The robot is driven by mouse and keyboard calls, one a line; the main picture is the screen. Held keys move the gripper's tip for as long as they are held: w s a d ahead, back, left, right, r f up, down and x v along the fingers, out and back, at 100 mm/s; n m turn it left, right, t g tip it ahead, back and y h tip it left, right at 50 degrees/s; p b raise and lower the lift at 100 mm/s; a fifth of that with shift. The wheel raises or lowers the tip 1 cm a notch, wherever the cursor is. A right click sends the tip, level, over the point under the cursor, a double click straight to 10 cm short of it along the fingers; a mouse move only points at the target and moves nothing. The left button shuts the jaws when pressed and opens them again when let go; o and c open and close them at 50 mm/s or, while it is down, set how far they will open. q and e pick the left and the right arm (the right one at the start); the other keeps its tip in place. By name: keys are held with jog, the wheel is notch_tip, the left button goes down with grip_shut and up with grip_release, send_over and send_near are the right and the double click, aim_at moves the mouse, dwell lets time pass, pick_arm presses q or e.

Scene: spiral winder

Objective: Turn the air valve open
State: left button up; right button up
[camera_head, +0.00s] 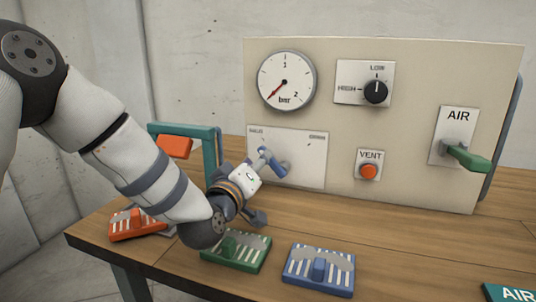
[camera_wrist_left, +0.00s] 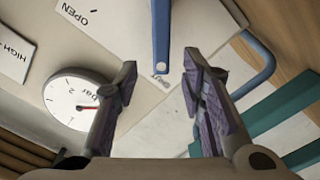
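The plate marked AIR (camera_head: 454,135) is at the right of the cream panel. Its green lever (camera_head: 468,158) sticks out to the lower right. My left gripper (camera_head: 262,187) is far from it, at the panel's lower left, by a blue lever (camera_head: 272,164) on a white plate. In the left wrist view my left gripper (camera_wrist_left: 160,75) is open and empty. The blue lever (camera_wrist_left: 161,35) there points down toward the gap between the fingers, with no visible contact. My right gripper is not in view.
The panel also carries a bar gauge (camera_head: 286,80), a LOW/HIGH knob (camera_head: 376,92) and an orange VENT button (camera_head: 368,171). A teal frame (camera_head: 219,150) stands left of the panel. Orange, green (camera_head: 237,252) and blue (camera_head: 319,270) trays lie along the wooden table's front. The table's right part is mostly clear.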

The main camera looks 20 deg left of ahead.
aim_at(272, 162)
pick_arm(q)
jog(key=w, duration=0.5)
jog(key=shift+w+d+f, duration=0.1)
jog(key=shift+w+f, duration=0.15)
jog(key=shift+w, duration=0.05)
jog(key=shift+w+r+b, duration=0.15)
jog(key=shift+w+b, duration=0.15)
jog(key=shift+w, duration=0.25)
grip_shut()
